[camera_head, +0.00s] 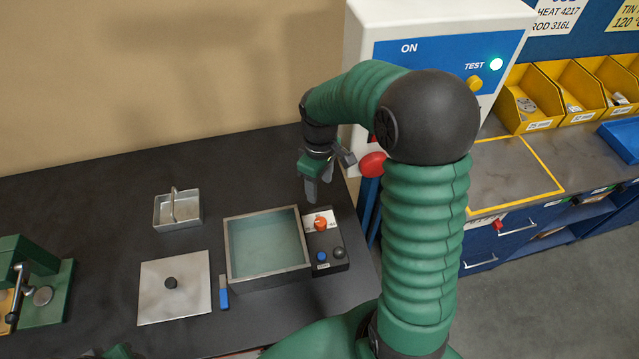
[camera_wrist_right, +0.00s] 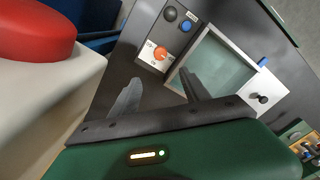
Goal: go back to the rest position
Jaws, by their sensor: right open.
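My right gripper (camera_head: 312,190) hangs fingers-down at the back of the dark bench, above and behind the control box with the orange knob (camera_head: 320,224). It is beside the white cabinet with the red button. In the right wrist view my right gripper (camera_wrist_right: 158,92) shows its two fingers well apart with nothing between them. My green right arm rises at the right and bends over to the left.
An open tank (camera_head: 232,284) of pale liquid stands left of the control box. A small metal basket (camera_head: 177,210), a square lid (camera_head: 174,288) and a blue item (camera_head: 224,293) lie nearby. The red button (camera_head: 373,164) is close to my right wrist. Yellow bins (camera_head: 531,98) stand at right.

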